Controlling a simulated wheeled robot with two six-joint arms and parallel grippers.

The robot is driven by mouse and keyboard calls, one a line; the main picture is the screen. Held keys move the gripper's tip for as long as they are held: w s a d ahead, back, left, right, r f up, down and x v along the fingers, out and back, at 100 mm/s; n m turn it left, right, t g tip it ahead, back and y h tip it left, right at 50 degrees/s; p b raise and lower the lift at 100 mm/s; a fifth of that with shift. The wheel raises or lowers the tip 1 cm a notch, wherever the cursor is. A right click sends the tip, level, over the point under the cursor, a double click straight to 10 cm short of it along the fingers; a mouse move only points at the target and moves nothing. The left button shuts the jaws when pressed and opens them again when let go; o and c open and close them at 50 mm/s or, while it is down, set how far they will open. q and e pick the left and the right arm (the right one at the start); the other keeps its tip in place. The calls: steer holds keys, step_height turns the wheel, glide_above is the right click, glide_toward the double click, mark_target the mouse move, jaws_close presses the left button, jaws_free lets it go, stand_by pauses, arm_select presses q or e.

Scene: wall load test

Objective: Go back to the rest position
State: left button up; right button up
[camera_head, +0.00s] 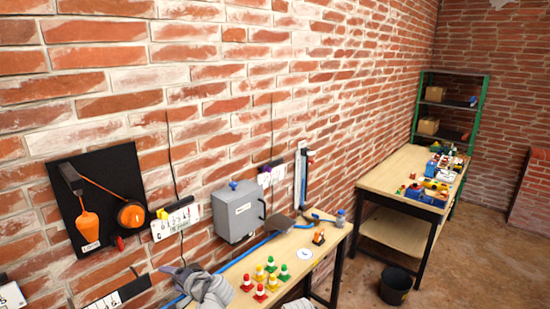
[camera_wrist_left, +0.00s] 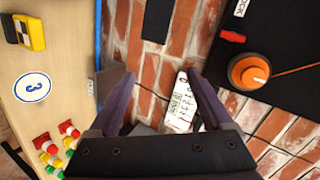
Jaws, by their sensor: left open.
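My left gripper (camera_head: 182,270) is low in the head view, in front of the brick wall at the left end of the near table (camera_head: 240,270). In the left wrist view its two dark purple fingers (camera_wrist_left: 162,78) stand well apart, with nothing between them but wall and part of a white panel (camera_wrist_left: 180,105) beyond. The gripper holds nothing. A small grey piece at the bottom edge of the head view looks like the top of my right gripper (camera_head: 298,303); its fingers are hidden.
Red, yellow and green cones (camera_head: 261,292) stand on the near table. A grey box (camera_head: 237,211) and a black panel with an orange dial (camera_head: 131,214) hang on the wall. A second table (camera_head: 385,177), a green shelf (camera_head: 482,100) and a black bin (camera_head: 395,285) stand right.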

arm_select(q)
steer(key=s+d+f+g+h+b, duration=0.3)
steer(key=s+d+f, duration=0.6)
steer(key=d, duration=0.3)
steer(key=s+d+f+g+h+b, duration=0.3)
steer(key=s+d+f+h, duration=0.3)
steer(key=s+d+f, duration=0.3)
steer(key=d+f+g, duration=0.1)
steer(key=d+f, duration=0.1)
steer(key=d, duration=0.1)
steer(key=shift+d+g, duration=0.25)
steer(key=shift+g, duration=0.05)
arm_select(e)
step_height(320, 180, down, 7)
steer(key=shift+f, duration=0.15)
